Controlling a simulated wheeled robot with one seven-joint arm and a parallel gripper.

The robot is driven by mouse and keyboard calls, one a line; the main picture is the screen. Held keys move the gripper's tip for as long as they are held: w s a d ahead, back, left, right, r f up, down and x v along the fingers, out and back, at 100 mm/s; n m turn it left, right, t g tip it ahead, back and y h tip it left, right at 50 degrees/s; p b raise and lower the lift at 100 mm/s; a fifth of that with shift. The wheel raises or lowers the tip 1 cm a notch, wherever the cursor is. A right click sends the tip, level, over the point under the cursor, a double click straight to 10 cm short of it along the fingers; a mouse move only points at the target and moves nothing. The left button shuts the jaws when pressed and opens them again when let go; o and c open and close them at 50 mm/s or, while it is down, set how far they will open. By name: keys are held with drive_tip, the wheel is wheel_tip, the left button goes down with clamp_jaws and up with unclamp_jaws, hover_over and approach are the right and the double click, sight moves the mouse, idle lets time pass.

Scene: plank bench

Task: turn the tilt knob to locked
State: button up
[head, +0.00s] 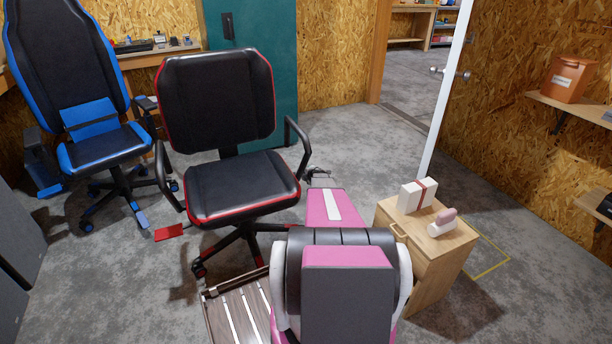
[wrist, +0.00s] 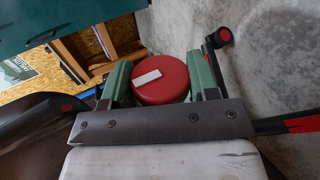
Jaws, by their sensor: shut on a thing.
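The tilt knob (wrist: 161,78) is a round red knob with a white bar marking on its face, seen in the wrist view. The white bar lies nearly level across the picture, its right end slightly higher. My gripper (wrist: 161,84) has its two green fingers on either side of the knob, shut on it. In the head view, my gripper (head: 318,173) is at the right side of the black chair with red trim (head: 238,180), just beside the seat. The knob cannot be made out there.
A black lever with a red-ringed end (wrist: 222,38) stands close to the right finger. A blue-trimmed chair (head: 100,145) stands at the left. A small wooden cabinet (head: 422,262) with a white box (head: 409,197) is right of my arm. Floor behind it is clear.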

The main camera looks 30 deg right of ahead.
drive_tip(key=shift+f, duration=0.1)
drive_tip(key=o, duration=0.9)
drive_tip(key=shift+s, duration=0.1)
drive_tip(key=v, duration=1)
drive_tip(key=shift+s+r, duration=0.25)
drive_tip(key=shift+s, duration=0.05)
